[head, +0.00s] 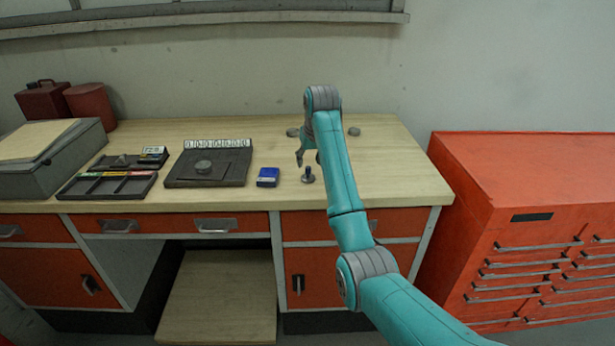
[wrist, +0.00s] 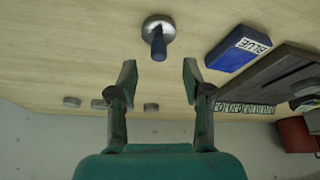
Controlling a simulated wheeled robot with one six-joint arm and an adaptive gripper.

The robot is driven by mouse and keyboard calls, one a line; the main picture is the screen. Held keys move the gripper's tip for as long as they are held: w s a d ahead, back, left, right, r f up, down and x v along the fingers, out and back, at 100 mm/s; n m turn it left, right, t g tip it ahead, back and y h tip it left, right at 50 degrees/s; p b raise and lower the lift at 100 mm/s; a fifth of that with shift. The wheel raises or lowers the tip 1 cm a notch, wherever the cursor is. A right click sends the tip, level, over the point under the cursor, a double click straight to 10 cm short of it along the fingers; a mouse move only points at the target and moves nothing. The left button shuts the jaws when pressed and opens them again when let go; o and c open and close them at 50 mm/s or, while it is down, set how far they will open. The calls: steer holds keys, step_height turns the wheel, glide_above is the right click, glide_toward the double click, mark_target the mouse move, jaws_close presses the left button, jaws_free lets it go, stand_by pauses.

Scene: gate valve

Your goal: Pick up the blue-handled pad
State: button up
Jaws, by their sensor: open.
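The blue-handled pad (head: 308,175) stands on the wooden workbench, right of a blue box. In the wrist view it is a round grey metal disc with a dark blue handle (wrist: 158,42). My gripper (head: 308,160) is just behind the pad in the head view, its fingers hanging down. In the wrist view the gripper (wrist: 160,78) is open and empty. The handle lies beyond the fingertips, roughly centred across the gap, and not between the fingers. I see no contact.
The blue box (head: 267,177) reads BLUE in the wrist view. A dark board (head: 178,181) with a digit row lies left of it. Several grey discs (head: 354,131) sit behind my gripper. Compartment trays (head: 108,186) are further left. A red drawer cabinet (head: 540,220) stands right.

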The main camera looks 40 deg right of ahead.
mark_target(308, 167)
steer(key=shift+x, duration=2.65)
steer(key=shift+s, duration=0.15)
jaws_close()
